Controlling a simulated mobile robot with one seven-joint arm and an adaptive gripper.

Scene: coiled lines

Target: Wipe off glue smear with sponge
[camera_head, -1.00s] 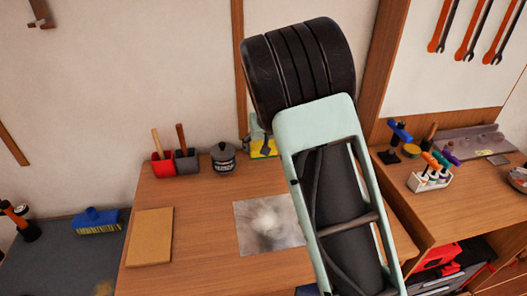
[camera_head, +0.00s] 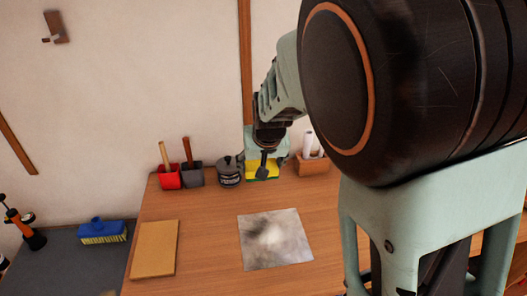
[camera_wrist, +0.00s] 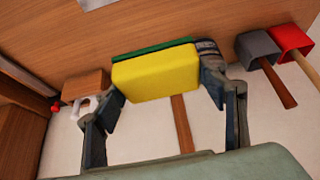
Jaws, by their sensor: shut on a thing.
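The sponge, yellow with a green layer, shows at the back of the wooden workbench in the head view (camera_head: 262,175) and large in the wrist view (camera_wrist: 155,75). My gripper (camera_head: 264,160) is shut on it; in the wrist view its fingers stand at the sponge's two sides. I cannot tell whether the sponge touches the bench. The glue smear (camera_head: 271,235) is a whitish blurred patch on a grey square plate (camera_head: 290,254) lying on the bench, nearer than my gripper and apart from it.
A wooden holder (camera_head: 312,165) with a white roll is to the right. A tan board (camera_head: 155,250) lies left of the plate. Bench around the plate is clear.

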